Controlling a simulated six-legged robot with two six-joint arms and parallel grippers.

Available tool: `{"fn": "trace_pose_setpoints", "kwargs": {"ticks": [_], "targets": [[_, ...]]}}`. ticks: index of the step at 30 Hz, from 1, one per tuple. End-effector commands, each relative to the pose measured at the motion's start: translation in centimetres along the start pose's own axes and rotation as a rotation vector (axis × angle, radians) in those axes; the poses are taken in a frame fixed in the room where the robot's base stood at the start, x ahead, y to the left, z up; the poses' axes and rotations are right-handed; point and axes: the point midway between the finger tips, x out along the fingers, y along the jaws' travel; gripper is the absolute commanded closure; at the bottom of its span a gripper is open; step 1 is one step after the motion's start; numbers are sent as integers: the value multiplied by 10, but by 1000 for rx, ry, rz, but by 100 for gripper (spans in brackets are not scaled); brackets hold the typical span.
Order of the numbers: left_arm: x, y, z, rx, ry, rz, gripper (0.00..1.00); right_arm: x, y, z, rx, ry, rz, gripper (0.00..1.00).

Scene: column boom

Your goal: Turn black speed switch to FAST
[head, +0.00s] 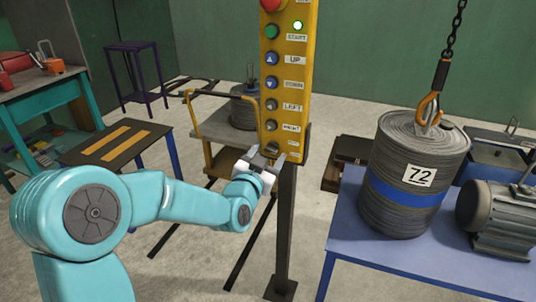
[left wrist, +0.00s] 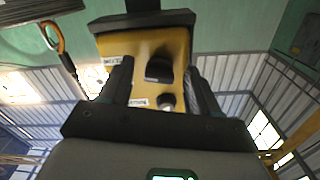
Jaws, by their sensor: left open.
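The yellow control pendant (head: 286,75) stands upright on a dark post, with a column of buttons and small labels. The black speed switch (head: 272,150) is the lowest control on its face, partly hidden by my gripper. My left gripper (head: 264,162) is at the pendant's lower end, just in front of the switch. In the left wrist view, the black switch (left wrist: 158,68) shows between the two spread fingers of my open left gripper (left wrist: 160,72). I see no clear contact with the knob. The label beside it is too small to read. My right gripper is out of view.
A grey button (left wrist: 166,102) sits close to the switch, also between the fingers. Right of the post, a blue table (head: 345,235) bears a grey cylinder marked 72 (head: 410,185), hung on a hook and chain, and a motor (head: 497,215). A cart (head: 215,125) stands behind.

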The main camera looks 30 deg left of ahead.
Motion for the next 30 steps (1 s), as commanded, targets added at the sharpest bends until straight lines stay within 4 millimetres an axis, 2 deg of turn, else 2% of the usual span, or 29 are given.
{"fn": "trace_pose_setpoints", "kwargs": {"ticks": [9, 10, 15, 23, 30], "targets": [[4, 0, 0, 0, 0, 0, 38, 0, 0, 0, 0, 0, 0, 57], [4, 0, 0, 0, 0, 0, 42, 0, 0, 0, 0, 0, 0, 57], [4, 0, 0, 0, 0, 0, 95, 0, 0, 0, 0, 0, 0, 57], [4, 0, 1, -15, 0, 0, 94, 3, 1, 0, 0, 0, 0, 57], [4, 2, 3, -119, 3, 0, 94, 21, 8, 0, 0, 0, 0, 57]]}}
